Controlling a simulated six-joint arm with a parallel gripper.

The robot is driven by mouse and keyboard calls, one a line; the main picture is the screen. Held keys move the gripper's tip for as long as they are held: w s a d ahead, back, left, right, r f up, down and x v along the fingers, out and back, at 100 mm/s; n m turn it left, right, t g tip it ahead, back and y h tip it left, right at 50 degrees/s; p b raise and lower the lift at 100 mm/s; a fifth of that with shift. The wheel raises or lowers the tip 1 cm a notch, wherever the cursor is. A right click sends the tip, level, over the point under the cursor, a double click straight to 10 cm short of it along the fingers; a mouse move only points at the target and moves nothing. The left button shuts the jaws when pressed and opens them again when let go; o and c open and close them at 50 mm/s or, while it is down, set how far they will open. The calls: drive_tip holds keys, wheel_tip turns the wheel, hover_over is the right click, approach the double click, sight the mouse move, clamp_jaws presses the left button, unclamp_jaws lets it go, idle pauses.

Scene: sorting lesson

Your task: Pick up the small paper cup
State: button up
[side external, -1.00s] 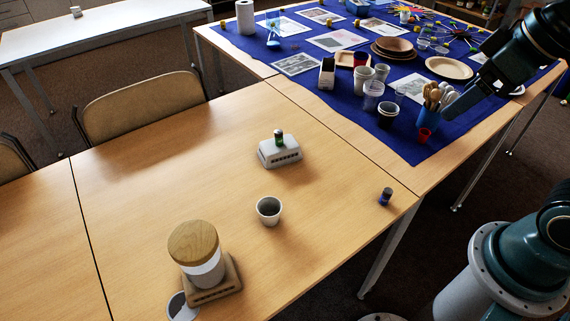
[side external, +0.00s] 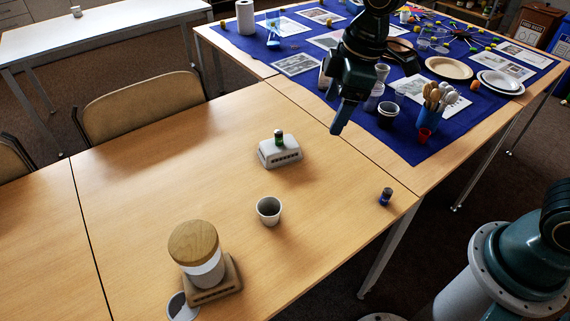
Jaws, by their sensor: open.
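A small pale paper cup (side external: 268,213) stands upright on the bare wooden table, its open mouth up and dark inside. My gripper (side external: 341,118) is above the table near the edge of the blue cloth, up and to the right of the cup in the picture. It is pointing down, well apart from the cup, and open with nothing seen in it. Its blue finger shows clearly; the other finger is hard to make out.
A grey slotted block (side external: 279,153) with a small green item stands behind the cup. A wood-lidded jar (side external: 196,252) stands front left, a small dark blue item (side external: 386,196) right. A blue cloth (side external: 409,145) holds several cups and plates. Bare table surrounds the cup.

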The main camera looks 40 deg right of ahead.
drive_tip(key=w+a+f+n+g, duration=0.1)
drive_tip(key=w+a+f+n, duration=0.2)
drive_tip(key=f, duration=0.4)
drive_tip(key=w+a+f+n+g, duration=0.1)
drive_tip(key=w+a+f+n, duration=0.1)
drive_tip(key=a+f, duration=0.4)
wheel_tip(320, 180, down, 2)
drive_tip(key=shift+w+a+f+n, duration=0.1)
drive_tip(key=shift+w+a+n, duration=0.15)
drive_tip(key=shift+w+n, duration=0.25)
hover_over(269, 206)
drive_tip(key=s, duration=0.2)
wheel_tip(269, 206, down, 8)
drive_tip(key=shift+a+f, duration=0.15)
drive_tip(key=shift+f, duration=0.05)
drive_tip(key=shift+f, duration=0.1)
drive_tip(key=shift+a+f, duration=0.2)
drive_tip(key=shift+f, duration=1)
drive_tip(key=shift+a+f, duration=0.2)
drive_tip(key=shift+f, duration=1)
